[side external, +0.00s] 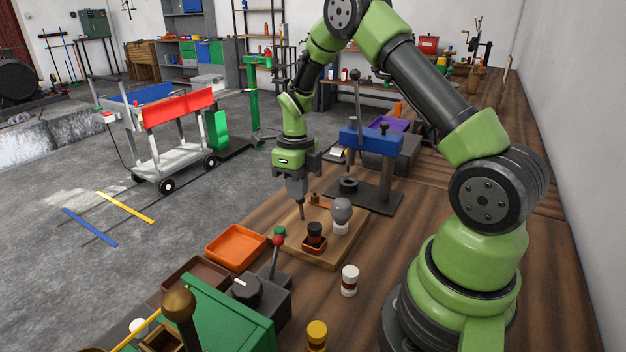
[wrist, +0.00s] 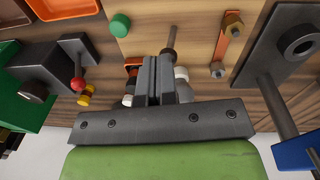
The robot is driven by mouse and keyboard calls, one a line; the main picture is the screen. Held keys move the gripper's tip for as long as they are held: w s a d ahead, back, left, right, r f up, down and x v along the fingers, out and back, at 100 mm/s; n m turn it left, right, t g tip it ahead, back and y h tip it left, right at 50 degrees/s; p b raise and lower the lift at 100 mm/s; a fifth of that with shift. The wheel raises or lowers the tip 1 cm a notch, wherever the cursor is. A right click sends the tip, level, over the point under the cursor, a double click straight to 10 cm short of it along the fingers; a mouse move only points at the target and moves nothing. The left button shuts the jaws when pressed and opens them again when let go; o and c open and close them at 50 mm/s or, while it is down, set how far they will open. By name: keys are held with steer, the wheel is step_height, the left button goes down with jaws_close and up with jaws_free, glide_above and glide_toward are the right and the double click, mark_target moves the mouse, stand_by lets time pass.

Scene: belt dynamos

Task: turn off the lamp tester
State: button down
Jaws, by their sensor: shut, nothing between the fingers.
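The lamp tester appears to be the wooden board (side external: 345,252) on the bench, which also shows in the wrist view (wrist: 195,15). A grey bulb (side external: 342,210) stands upright on a white base there and looks unlit. A copper-coloured strip with two end posts (wrist: 228,45) lies on the board. A green knob (side external: 280,231) is at the board's left edge, also in the wrist view (wrist: 120,25). My gripper (side external: 298,195) is shut and empty, pointing down over the board. A thin dark rod (wrist: 172,42) shows beside its fingertips; I cannot tell whether they touch. My fingers partly hide the bulb in the wrist view.
A small orange tray with a black-topped part (side external: 315,238) is on the board. A red-knobbed lever (side external: 277,242) and an orange tray (side external: 236,247) are to the left. A blue-headed press (side external: 372,140) stands behind.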

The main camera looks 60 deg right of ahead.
steer(key=shift+a+f, duration=0.1)
steer(key=shift+a, duration=0.3)
stand_by(0.3)
steer(key=shift+r, duration=0.8)
steer(key=a+r, duration=0.3)
steer(key=r, duration=0.6)
steer(key=shift+w+a+r, duration=0.2)
steer(key=shift+a, duration=0.1)
